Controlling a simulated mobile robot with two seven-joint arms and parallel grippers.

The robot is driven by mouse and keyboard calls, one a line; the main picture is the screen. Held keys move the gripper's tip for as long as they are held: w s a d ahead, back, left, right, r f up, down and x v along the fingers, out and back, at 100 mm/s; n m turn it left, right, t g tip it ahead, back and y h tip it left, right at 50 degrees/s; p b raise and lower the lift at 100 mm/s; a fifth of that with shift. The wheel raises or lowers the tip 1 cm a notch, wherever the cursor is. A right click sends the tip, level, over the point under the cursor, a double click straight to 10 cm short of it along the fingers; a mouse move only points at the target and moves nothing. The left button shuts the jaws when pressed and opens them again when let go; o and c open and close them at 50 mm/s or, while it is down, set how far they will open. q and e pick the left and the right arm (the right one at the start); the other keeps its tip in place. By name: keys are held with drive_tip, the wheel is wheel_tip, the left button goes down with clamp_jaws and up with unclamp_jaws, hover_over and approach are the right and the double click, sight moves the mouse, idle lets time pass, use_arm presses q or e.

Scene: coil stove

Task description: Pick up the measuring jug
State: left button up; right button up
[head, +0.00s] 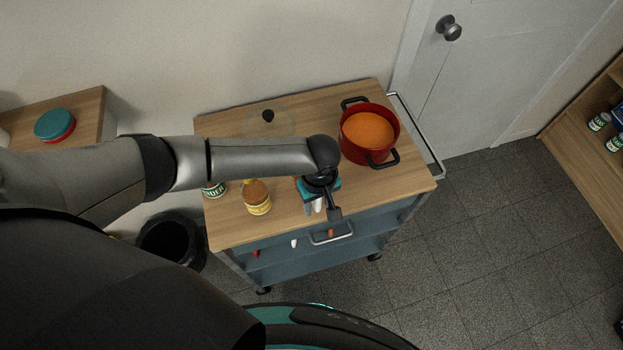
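I cannot make out a measuring jug for certain in the head view. My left arm reaches in from the left across the wooden trolley top (225,232). My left gripper (328,208) points down at the front edge of the top, right of the middle. A teal object (334,185) with pale parts below it is partly hidden under the gripper. I cannot tell whether they touch, or whether the fingers are open or shut. My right gripper is out of view.
A red pot (359,150) with orange contents stands right of the gripper. A yellow-labelled jar (257,203) and a green-labelled can (214,190) stand left of it. A see-through lid with a black knob (268,115) lies behind my arm. A dark bin (172,242) stands left.

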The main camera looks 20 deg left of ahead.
use_arm(q)
clamp_jaws()
idle(1.1)
